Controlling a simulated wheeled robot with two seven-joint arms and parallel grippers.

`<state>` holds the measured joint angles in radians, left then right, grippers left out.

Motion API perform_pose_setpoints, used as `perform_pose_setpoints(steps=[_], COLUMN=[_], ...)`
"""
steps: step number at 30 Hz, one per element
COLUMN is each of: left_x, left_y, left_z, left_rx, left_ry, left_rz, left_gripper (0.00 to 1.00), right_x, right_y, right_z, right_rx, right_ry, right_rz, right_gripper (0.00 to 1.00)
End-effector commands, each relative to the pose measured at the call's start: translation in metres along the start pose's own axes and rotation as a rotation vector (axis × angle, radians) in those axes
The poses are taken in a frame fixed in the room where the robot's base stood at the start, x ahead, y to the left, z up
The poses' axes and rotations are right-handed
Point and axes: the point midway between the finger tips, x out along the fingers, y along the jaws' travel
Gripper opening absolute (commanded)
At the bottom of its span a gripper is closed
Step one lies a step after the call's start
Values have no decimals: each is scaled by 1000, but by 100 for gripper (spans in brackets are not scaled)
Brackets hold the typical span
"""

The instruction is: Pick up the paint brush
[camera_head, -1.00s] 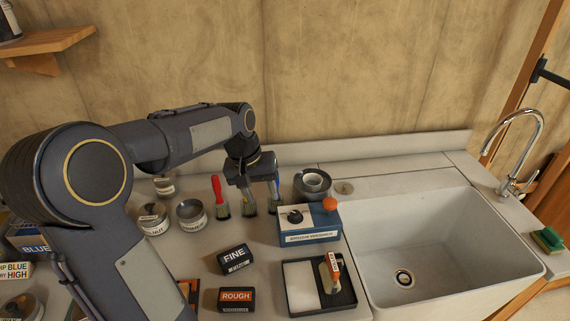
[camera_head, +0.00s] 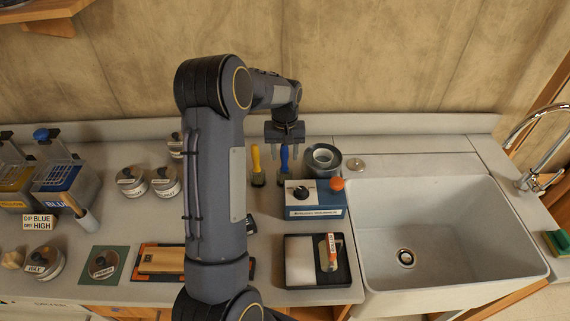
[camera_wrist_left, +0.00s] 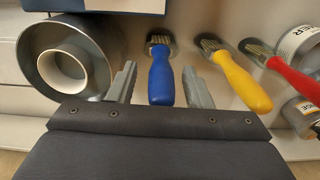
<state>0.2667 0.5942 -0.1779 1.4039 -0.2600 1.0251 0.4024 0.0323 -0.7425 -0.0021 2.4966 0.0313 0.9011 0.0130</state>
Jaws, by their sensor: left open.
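Three paint brushes with blue, yellow and red handles show in the left wrist view: the blue brush (camera_wrist_left: 161,78), the yellow brush (camera_wrist_left: 240,80) and the red brush (camera_wrist_left: 291,77). They stand bristles down on the counter. In the head view the blue brush (camera_head: 284,160) and yellow brush (camera_head: 257,166) show, and my arm hides the red one. My left gripper (camera_head: 285,149) is open, its fingers on either side of the blue handle with gaps visible in the left wrist view (camera_wrist_left: 160,84). My right gripper is not in view.
A blue-and-white box with an orange knob (camera_head: 315,199) sits just in front. The sink (camera_head: 440,220) lies to the right. Tins (camera_head: 166,182) and a black tray (camera_head: 290,282) occupy other parts of the counter.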

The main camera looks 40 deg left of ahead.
Motion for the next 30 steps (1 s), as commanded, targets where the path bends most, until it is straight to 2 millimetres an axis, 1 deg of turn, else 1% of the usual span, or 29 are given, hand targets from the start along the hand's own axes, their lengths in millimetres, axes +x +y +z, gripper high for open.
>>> perform_pose_setpoints(steps=[3,8,11,18,19,27,30], left_x=[5,4,4,4,4,4,-1], left_y=[0,0,0,0,0,0,0], left_z=[0,0,0,0,0,0,0], left_rx=[0,1,1,1,1,1,1], left_ry=[0,1,1,1,1,1,3], left_rz=[0,1,1,1,1,1,1], left_gripper=[45,45,34,2,0,0,0], right_x=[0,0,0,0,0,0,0], right_y=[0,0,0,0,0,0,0], right_z=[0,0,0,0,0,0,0], right_rx=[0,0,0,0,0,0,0], right_ry=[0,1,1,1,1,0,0], right_rz=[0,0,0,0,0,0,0], right_gripper=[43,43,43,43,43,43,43])
